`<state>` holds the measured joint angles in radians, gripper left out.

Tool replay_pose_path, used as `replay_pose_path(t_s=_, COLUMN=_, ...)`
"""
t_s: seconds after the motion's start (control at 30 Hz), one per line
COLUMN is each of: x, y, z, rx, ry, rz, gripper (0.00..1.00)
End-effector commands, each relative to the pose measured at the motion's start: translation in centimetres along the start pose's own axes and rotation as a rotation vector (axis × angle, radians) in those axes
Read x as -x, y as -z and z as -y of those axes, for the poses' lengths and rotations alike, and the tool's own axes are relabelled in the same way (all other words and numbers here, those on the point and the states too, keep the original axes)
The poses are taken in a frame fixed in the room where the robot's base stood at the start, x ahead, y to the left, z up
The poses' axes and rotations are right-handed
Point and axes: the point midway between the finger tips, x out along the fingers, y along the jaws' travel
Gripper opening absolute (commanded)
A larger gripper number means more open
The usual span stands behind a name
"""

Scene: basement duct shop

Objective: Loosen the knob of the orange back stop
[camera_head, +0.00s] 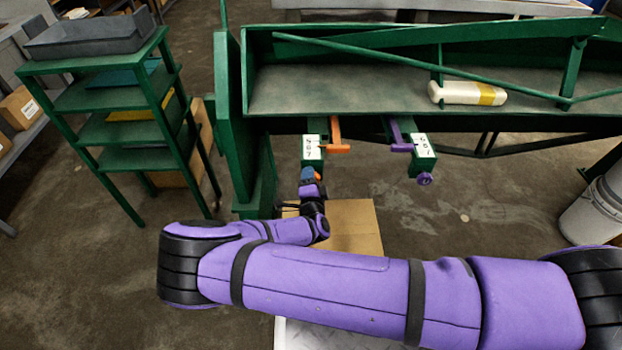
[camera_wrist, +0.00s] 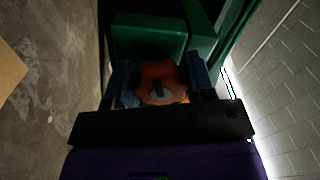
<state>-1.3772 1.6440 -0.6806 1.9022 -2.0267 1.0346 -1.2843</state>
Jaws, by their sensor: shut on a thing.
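The orange back stop (camera_head: 336,135) is under the front edge of the green machine, beside a white label with digits on a green block (camera_head: 312,150). Its orange knob (camera_wrist: 160,83) shows between the fingers in the wrist view, and a bit of it (camera_head: 317,176) shows at my gripper in the head view. My gripper (camera_wrist: 163,85) is shut on the knob, one dark finger on each side. In the head view my gripper (camera_head: 309,176) is below the label. A pale mark shows on the knob's face. The back of the knob is hidden.
A purple back stop (camera_head: 398,135) with a purple knob (camera_head: 425,179) is to the right. The green machine bed (camera_head: 340,90) holds a white bottle-like thing (camera_head: 468,93). A green shelf (camera_head: 120,100) stands left, a cardboard box (camera_head: 350,225) below, a grey bucket (camera_head: 598,210) right.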

Motion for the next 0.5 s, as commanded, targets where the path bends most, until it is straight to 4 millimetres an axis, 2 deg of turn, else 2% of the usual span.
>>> replay_pose_path(t_s=0.2, x=0.11, y=-0.06, z=-0.18, rx=0.129, ry=-0.002, rz=0.002, gripper=0.26)
replay_pose_path(t_s=0.5, x=0.13, y=-0.07, z=-0.25, rx=0.215, ry=-0.003, rz=0.003, gripper=0.26)
